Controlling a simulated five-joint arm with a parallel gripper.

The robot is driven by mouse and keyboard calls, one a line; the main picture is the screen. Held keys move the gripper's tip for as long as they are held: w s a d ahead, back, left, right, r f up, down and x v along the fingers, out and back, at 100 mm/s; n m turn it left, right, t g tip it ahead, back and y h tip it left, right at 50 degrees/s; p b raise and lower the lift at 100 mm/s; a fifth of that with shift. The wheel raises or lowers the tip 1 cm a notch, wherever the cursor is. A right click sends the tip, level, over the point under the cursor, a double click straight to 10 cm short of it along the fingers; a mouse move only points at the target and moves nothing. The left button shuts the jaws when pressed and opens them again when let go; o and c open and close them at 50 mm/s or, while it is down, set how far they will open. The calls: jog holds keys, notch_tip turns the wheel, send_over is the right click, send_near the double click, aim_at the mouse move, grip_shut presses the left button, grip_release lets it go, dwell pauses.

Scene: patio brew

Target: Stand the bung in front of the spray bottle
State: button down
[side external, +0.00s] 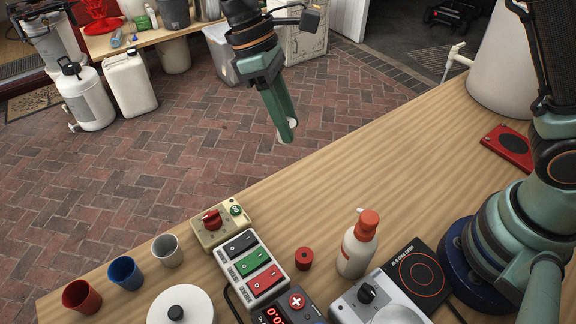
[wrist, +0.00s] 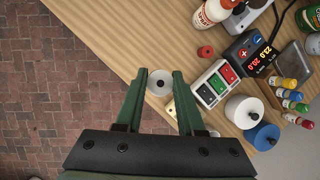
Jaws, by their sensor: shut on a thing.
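The bung is a pale grey-white round piece with a dark centre (wrist: 160,82). It is held between the fingertips of my gripper (wrist: 161,74), which are shut on it. In the side view my gripper (side external: 285,130) hangs high beyond the table's far edge, with the pale bung (side external: 291,124) partly hidden by a finger. The spray bottle (side external: 357,250), white with an orange-red head, stands upright on the table, well away from my gripper. It shows cut off at the top of the wrist view (wrist: 207,14).
A small red bung-like piece (side external: 303,260) stands left of the spray bottle. A switch panel (side external: 250,267), a red-knobbed box (side external: 221,227), a hotplate (side external: 407,275) and several cups (side external: 125,272) stand around. The table (side external: 370,160) is bare behind the bottle.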

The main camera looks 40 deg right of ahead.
notch_tip(320, 180, down, 17)
jog(key=shift+r, duration=0.2)
dwell(0.4)
jog(key=c, duration=0.5)
grip_release()
jog(key=shift+f, duration=0.1)
jog(key=v, duration=1.2)
jog(key=s+d+r+m+t+y, duration=0.2)
jog(key=d+r+m+t, duration=0.2)
jog(key=d+r, duration=0.7)
jog(key=shift+s+d+r+m+t, duration=0.25)
jog(key=shift+s+d+m+t, duration=0.55)
jog(key=shift+s+d, duration=0.8)
jog(key=shift+s+d+r+m+t, duration=0.25)
jog(key=shift+s+d+m+t, duration=0.6)
jog(key=shift+d, duration=1.25)
jog(key=shift+s+d+r+m+t, duration=0.25)
jog(key=shift+s+d+m+t, duration=0.5)
jog(key=shift+s+d, duration=0.9)
